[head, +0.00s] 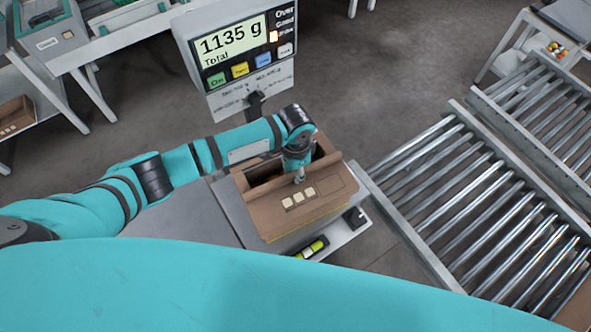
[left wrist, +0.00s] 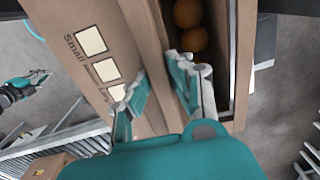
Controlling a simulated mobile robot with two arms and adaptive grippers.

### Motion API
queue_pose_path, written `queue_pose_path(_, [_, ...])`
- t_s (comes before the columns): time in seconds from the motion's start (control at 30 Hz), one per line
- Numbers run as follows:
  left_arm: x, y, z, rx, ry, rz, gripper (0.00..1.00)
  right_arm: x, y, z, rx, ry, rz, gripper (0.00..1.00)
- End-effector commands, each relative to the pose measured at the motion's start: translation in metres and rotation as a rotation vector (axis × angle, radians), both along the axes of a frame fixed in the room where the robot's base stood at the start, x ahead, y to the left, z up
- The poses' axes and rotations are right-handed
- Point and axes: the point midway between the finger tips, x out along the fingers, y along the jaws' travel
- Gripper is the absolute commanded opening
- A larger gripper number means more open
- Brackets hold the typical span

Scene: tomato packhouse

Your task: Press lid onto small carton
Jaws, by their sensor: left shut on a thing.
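The brown small carton (head: 262,172) stands on the scale, its top partly open. Its lid (head: 318,197), a brown panel with three pale squares, slopes on the near side of the opening. In the left wrist view the lid (left wrist: 88,62) reads "Small", and orange-red tomatoes (left wrist: 190,28) show inside the carton (left wrist: 243,60). My left gripper (head: 299,180) is over the carton; its fingers (left wrist: 160,88) are shut on the lid's edge, one on each side. What looks like my right gripper (left wrist: 42,77) shows small at the left of that view, away from the carton.
The scale (head: 338,236) has a display (head: 234,42) reading 1135 g behind the carton. A yellow-green item (head: 312,248) and a black knob (head: 355,217) are on its front. Roller conveyors (head: 470,190) run along the right. Grey benches (head: 110,45) stand at the back left.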

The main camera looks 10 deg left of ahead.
Motion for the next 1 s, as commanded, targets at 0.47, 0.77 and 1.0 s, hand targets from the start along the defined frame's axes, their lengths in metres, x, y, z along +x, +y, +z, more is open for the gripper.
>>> queue_pose_path(0.47, [0.000, 0.000, -0.010, -0.001, 0.000, 0.001, 0.00, 0.000, 0.003, -0.004, 0.003, 0.001, -0.001, 0.00])
queue_pose_path(0.77, [0.000, -0.001, -0.016, -0.001, 0.000, 0.001, 0.00, 0.000, 0.002, -0.007, 0.003, 0.001, -0.001, 0.00])
queue_pose_path(1.0, [0.000, 0.000, -0.021, -0.001, 0.001, 0.001, 0.00, 0.000, 0.002, -0.009, 0.003, 0.001, -0.002, 0.00])
